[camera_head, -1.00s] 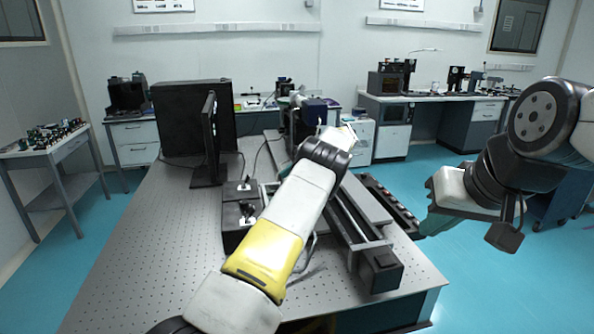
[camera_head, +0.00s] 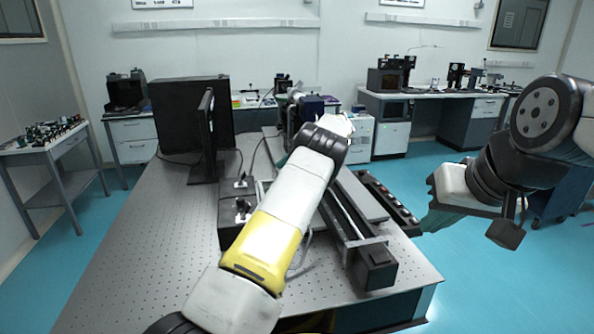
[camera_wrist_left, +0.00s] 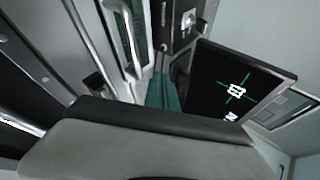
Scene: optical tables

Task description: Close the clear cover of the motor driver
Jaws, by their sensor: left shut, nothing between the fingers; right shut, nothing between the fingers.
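My left arm reaches over the table and hides much of what lies under it in the head view. My left gripper's teal fingers (camera_wrist_left: 162,92) are shut and empty in the left wrist view, above the equipment. A unit with a metal handle (camera_wrist_left: 133,40) and a green strip lies beyond the fingertips, at upper left of them. It may be the motor driver; I cannot make out the clear cover or its angle. In the head view a metal handle (camera_head: 307,249) shows beside my forearm. My right gripper (camera_head: 437,218) is shut and empty, off the table's right side.
Black control boxes (camera_head: 232,212) with knobs stand left of my arm. A monitor (camera_head: 206,140) stands behind them and shows a green cross in the wrist view (camera_wrist_left: 235,88). A long rail stage (camera_head: 375,265) lies right of my arm. The table's left front (camera_head: 130,260) is clear.

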